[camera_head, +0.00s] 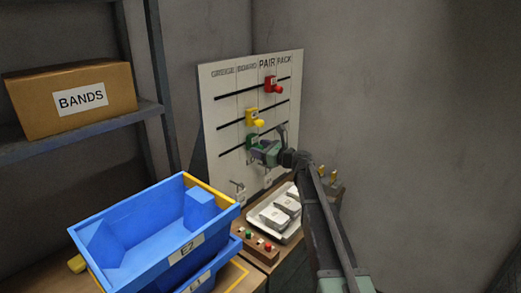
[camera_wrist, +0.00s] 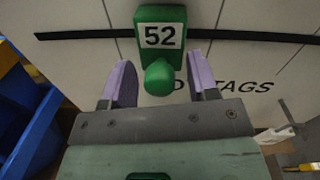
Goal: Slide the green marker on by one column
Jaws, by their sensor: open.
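The green marker (camera_wrist: 161,37) carries a white label reading 52 and sits on a dark horizontal slot of the white board (camera_head: 228,98). Its round green knob (camera_wrist: 159,78) sticks out toward the wrist camera. My gripper (camera_wrist: 161,66) is open, with one pale purple finger on each side of the knob and a visible gap on both sides. In the head view the green marker (camera_head: 251,140) is on the lowest slot, partly hidden by my gripper (camera_head: 258,148). Thin vertical lines flank the marker in the wrist view.
A yellow marker (camera_head: 251,116) and a red marker (camera_head: 272,84) sit on the slots above. Below the board are a tray (camera_head: 290,234) of pale packets and a wooden button box (camera_head: 262,250). Blue bins (camera_head: 140,247) stand left, under a shelved BANDS box (camera_head: 70,98).

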